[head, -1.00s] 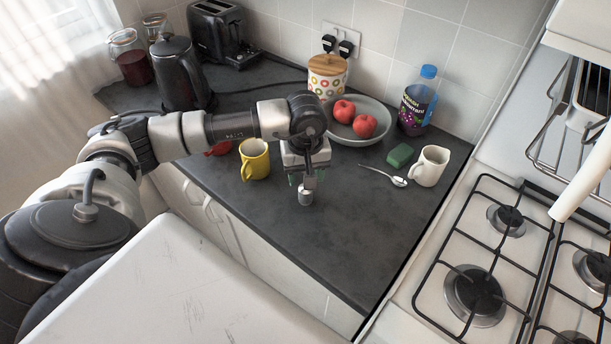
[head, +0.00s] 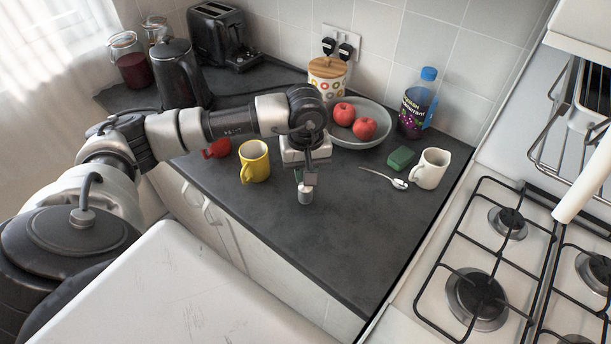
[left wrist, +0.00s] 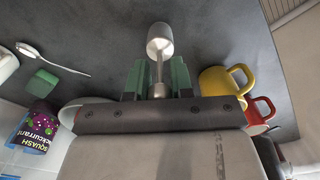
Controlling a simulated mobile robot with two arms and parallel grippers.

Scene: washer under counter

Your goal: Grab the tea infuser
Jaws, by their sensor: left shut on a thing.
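The tea infuser (head: 305,197) is a small silvery cylinder over the dark counter in the head view. In the left wrist view the infuser (left wrist: 160,42) shows its metal head and a thin stem running down between the green fingers. My left gripper (head: 304,178) is shut on the infuser, with the infuser head sticking out beyond the fingertips. The gripper also shows in the left wrist view (left wrist: 158,80). I cannot tell for sure whether the infuser's lower end touches the counter. My right gripper is not in view.
A yellow mug (head: 255,161) and a red cup (head: 217,149) stand left of the gripper. The counter's front (head: 345,240) is clear.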

